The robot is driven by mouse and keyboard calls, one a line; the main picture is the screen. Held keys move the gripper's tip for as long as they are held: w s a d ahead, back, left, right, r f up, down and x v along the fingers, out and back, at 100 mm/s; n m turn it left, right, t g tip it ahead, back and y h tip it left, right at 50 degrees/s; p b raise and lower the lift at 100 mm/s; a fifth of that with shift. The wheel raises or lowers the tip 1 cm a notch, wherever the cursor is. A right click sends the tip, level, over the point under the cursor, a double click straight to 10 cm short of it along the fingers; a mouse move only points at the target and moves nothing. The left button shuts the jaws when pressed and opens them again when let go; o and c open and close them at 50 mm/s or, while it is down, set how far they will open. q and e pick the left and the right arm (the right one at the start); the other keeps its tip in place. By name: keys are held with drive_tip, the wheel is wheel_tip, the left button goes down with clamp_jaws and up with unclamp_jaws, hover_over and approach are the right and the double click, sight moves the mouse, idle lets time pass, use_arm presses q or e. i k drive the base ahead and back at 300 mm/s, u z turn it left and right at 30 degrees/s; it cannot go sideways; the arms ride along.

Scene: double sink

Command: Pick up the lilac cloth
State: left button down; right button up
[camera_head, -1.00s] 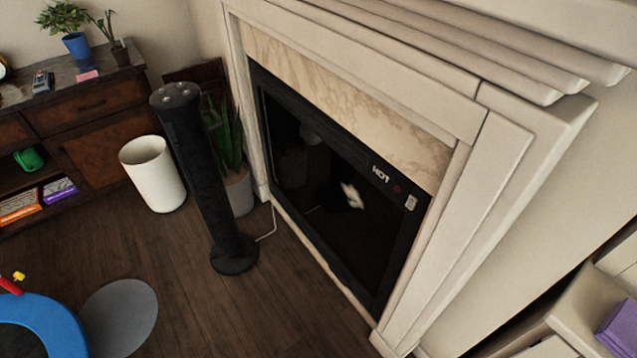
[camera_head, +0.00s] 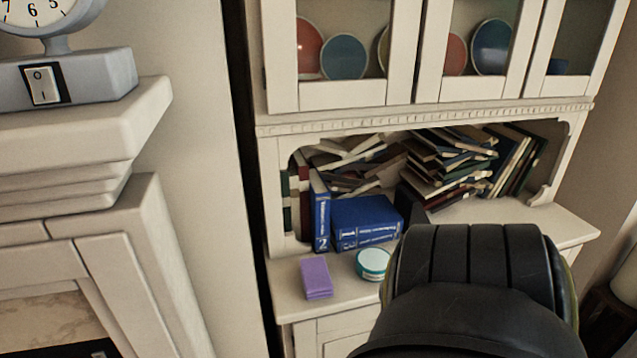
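The lilac cloth (camera_head: 316,278) is a small folded rectangle lying flat on the counter of a white hutch, near its front left corner. A round teal container with a white lid (camera_head: 373,263) stands just right of it, a little apart. A large black ribbed part, which looks like one of my arm links, fills the lower right and covers some of the counter. No gripper fingers show in this view.
Blue books (camera_head: 365,222) stand behind the cloth, with a messy pile of books (camera_head: 450,160) on the shelf. A white mantel (camera_head: 85,130) bearing a scale-like device (camera_head: 65,82) juts in at left. The counter's front edge (camera_head: 300,314) is close to the cloth.

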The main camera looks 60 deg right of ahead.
sight(317, 281)
drive_tip(key=z, duration=2.1)
